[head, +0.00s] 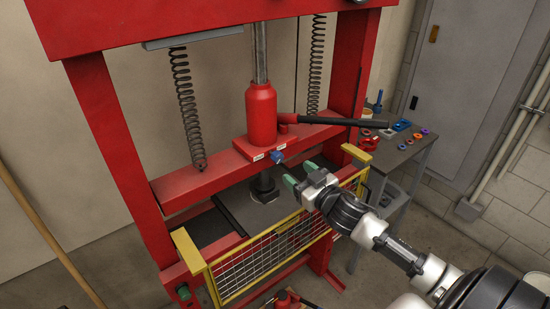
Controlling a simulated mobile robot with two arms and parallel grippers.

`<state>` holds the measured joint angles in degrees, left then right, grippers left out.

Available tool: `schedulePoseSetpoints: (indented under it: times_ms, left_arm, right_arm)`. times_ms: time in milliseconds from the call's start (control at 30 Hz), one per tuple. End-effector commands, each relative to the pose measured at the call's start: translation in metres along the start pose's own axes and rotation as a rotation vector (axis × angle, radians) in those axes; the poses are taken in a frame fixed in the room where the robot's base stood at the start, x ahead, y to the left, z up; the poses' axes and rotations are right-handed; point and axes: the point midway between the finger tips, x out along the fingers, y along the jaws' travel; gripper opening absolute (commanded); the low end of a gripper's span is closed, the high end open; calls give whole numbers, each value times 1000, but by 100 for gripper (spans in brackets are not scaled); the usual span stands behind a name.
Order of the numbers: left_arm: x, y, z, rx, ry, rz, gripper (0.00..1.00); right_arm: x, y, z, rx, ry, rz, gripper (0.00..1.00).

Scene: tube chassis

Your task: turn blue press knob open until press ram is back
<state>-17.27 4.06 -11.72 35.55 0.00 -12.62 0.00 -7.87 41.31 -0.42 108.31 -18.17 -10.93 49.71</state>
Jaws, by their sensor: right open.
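The red shop press (112,147) stands in front of me with a red bottle jack (261,114) on its crossbeam. The small blue press knob (278,156) sits at the front foot of the jack. The dark press ram (264,187) shows below the crossbeam, low over the dark plate (240,215); I cannot tell whether they touch. My right gripper (300,175) is open, with green-tipped fingers, a little below and right of the knob and apart from it. No object shows between its fingers. My left gripper is not in view.
A yellow-framed mesh guard (262,262) stands across the press front, below my right gripper. The black jack handle (340,121) sticks out to the right above it. A grey side table (408,150) with small coloured parts stands at right.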

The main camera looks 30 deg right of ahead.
Motion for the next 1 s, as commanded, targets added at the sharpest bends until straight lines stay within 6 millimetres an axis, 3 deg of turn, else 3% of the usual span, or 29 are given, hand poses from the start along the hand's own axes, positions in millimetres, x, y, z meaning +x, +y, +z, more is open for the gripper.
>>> schedulePoseSetpoints:
  times_ms: [300,500,933,1000]
  left_arm:
    - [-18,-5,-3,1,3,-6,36]
    - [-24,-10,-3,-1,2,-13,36]
    - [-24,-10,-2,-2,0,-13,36]
    - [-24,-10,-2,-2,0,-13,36]
  right_arm:
    - [54,1,-3,1,1,2,61]
    - [76,0,-1,2,-1,1,61]
    - [84,0,1,1,-1,0,61]
    - [84,0,1,1,-1,0,50]
